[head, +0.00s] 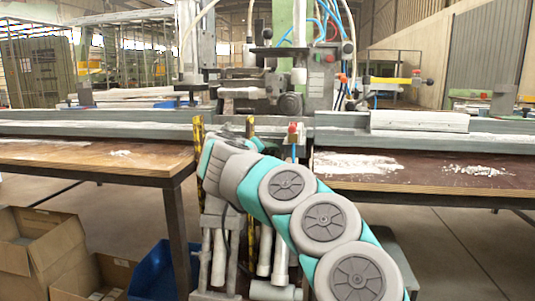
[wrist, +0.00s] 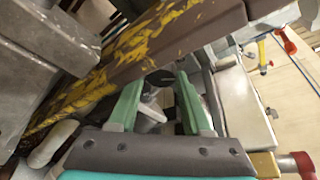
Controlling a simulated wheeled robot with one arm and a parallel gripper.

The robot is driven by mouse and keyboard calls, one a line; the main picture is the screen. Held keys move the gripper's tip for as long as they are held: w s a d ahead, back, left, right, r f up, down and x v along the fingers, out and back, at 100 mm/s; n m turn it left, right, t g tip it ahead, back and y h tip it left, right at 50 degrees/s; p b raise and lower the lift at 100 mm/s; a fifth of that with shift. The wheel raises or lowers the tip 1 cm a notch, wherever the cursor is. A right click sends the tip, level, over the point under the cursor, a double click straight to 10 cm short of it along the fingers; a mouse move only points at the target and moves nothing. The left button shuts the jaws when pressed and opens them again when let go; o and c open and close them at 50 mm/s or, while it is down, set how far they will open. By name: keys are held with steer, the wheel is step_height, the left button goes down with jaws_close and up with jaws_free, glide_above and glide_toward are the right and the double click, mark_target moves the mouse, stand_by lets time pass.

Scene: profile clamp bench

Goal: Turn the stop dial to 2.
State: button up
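In the wrist view my gripper (wrist: 158,82) has its two green fingers spread apart, with nothing visibly clamped between them. A dark round disc (wrist: 160,77), possibly the stop dial, shows between and beyond the fingertips; whether they touch it, I cannot tell. No number or pointer on it is readable. In the head view a dark round knob (head: 290,104) sits on the clamp machine (head: 262,84) above the bench rail; I cannot tell if it is the same part. My arm rises in front of the bench, and its fingers are not discernible there.
A yellow-and-brown worn bar (wrist: 150,42) crosses close above the fingers in the wrist view. The long grey rail (head: 100,122) runs along the wooden bench (head: 90,155). Cardboard boxes (head: 45,250) and a blue bin (head: 155,275) stand on the floor at left.

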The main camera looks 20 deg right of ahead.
steer(key=shift+o, duration=0.6)
steer(key=shift+a, duration=0.1)
steer(key=v, duration=0.7)
steer(key=shift+s+a, duration=0.25)
steer(key=shift+s, duration=0.05)
